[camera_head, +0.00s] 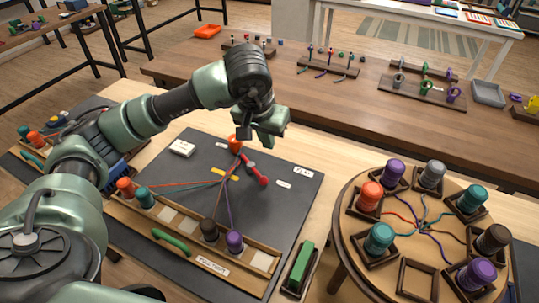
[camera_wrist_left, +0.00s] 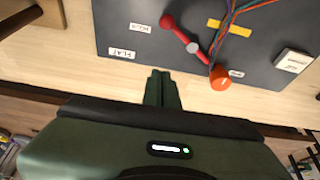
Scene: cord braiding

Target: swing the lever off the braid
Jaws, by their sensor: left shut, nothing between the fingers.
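The lever (camera_head: 257,173) is a short red bar with a red knob and a grey pivot on the dark board (camera_head: 305,205). It also shows in the left wrist view (camera_wrist_left: 178,32). It lies to the right of the cords (camera_head: 228,185) in the head view, its pivot end close to the orange peg (camera_head: 236,143) where the cords meet. The orange peg shows in the left wrist view (camera_wrist_left: 220,78). My left gripper (camera_head: 264,132) is shut and empty, above the board's far edge, apart from the lever. Its shut fingers (camera_wrist_left: 161,76) show in the wrist view. My right gripper is not in view.
A wooden rack with orange, teal, brown and purple bobbins (camera_head: 235,241) stands at the board's near side. A round stand (camera_head: 345,240) with several bobbins is at the right. A white block (camera_head: 182,148) sits at the board's far left. A green block (camera_head: 300,265) stands between.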

